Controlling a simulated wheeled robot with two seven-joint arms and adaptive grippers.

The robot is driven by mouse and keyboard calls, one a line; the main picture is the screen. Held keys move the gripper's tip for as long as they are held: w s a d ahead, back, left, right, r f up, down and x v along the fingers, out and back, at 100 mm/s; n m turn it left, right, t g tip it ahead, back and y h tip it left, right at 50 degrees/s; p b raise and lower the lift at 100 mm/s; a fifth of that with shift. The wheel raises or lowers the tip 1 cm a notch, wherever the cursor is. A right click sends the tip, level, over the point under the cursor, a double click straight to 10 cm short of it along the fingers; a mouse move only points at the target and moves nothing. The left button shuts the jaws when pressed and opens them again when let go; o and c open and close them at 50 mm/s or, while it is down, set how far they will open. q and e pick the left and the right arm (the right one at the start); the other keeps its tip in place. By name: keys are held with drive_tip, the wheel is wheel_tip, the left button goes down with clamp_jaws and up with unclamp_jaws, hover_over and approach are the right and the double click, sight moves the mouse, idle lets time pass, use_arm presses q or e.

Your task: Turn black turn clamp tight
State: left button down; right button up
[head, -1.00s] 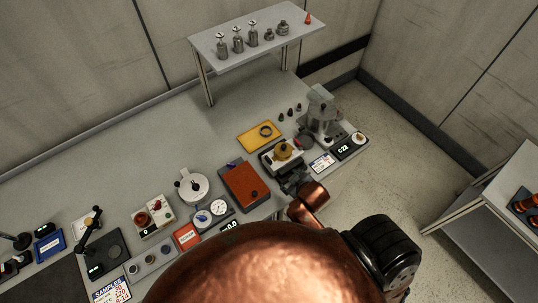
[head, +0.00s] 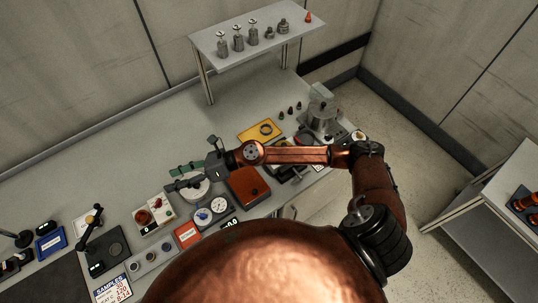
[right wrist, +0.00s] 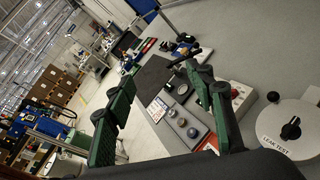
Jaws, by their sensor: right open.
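A round white lid (right wrist: 296,124) marked "LEAK TEST" carries a black turn clamp (right wrist: 291,128) at its centre, at the right edge of the right wrist view. In the head view the lid (head: 203,193) is partly covered by my right gripper (head: 171,179), and the clamp is hidden there. My right gripper is open and empty. It hangs over the bench by the lid. In the right wrist view its green fingers (right wrist: 158,78) are spread wide, with the lid off to their right. My left gripper is not in view.
An orange-brown box (head: 245,188) and round gauges (head: 211,211) stand close to the lid. A white box with a red dial (head: 150,216) is left of it. A black lever stand (head: 100,240) is farther left. The bench behind is clear (head: 150,150).

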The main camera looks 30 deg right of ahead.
drive_tip(key=d+f+n+g+h, duration=0.4)
drive_tip(key=d+f+n+h, duration=0.25)
drive_tip(key=d+f, duration=0.45)
drive_tip(key=w+d+n+h, duration=0.1)
drive_tip(key=d+h, duration=0.1)
drive_tip(key=d, duration=0.6)
drive_tip(key=w+d+f+n+h, duration=0.1)
drive_tip(key=d+h, duration=0.2)
drive_tip(key=d, duration=0.5)
drive_tip(key=w+d+f+n+h, duration=0.1)
drive_tip(key=d+h, duration=0.2)
drive_tip(key=d, duration=0.5)
drive_tip(key=shift+w+d+g+h, duration=0.1)
drive_tip(key=shift+d+g+h, duration=0.15)
drive_tip(key=shift+d+g, duration=0.05)
drive_tip(key=shift+d+f, duration=0.15)
drive_tip(key=shift+d, duration=0.1)
wheel_tip(320, 180, down, 7)
drive_tip(key=shift+a+f+p, duration=0.1)
drive_tip(key=shift+f+p, duration=0.05)
drive_tip(key=shift+p, duration=0.85)
drive_tip(key=shift+c, duration=0.7)
drive_tip(key=c, duration=1)
